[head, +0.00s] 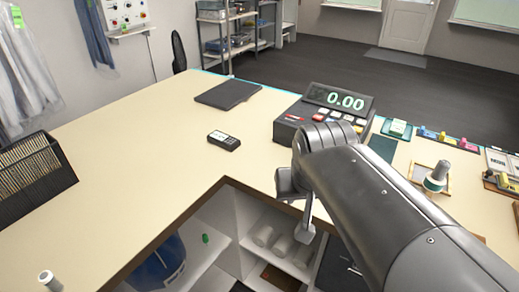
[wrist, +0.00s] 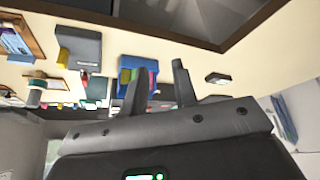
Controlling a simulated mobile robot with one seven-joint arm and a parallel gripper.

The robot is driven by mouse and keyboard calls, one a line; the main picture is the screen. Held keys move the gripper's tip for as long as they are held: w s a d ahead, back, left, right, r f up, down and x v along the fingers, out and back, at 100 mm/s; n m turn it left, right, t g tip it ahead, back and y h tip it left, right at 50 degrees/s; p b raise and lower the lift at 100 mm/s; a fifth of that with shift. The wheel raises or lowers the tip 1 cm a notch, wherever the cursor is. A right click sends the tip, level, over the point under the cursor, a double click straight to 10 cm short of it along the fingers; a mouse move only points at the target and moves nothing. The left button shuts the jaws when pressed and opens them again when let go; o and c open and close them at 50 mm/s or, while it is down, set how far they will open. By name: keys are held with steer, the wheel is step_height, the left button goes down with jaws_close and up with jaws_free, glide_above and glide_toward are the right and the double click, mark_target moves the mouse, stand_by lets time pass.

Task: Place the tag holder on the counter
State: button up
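The cream counter (head: 150,130) runs across the head view, with a cut-out in its front side. My gripper (head: 304,228) hangs over the cut-out near the counter's inner edge, partly hidden by my arm. In the wrist view my gripper (wrist: 157,68) has its two fingers apart with nothing between them. I cannot tell for sure which thing is the tag holder. A black slatted rack (head: 35,190) of tan cards stands on the counter at the far left, well away from my gripper.
A cash register (head: 318,120) stands behind my arm. A card terminal (head: 224,140) and a dark flat pad (head: 228,93) lie left of it. A spool (head: 437,176) and small items crowd the right. Shelves below the cut-out hold rolls (head: 282,247). The counter's left middle is clear.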

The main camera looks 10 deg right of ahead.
steer(key=shift+n+y, duration=0.6)
steer(key=shift+n, duration=0.3)
steer(key=s, duration=0.1)
steer(key=s+a+f, duration=0.1)
steer(key=s, duration=0.1)
steer(key=s+a, duration=0.1)
steer(key=shift+s+a+f, duration=0.15)
steer(key=shift+a+f, duration=0.05)
steer(key=shift+f, duration=0.1)
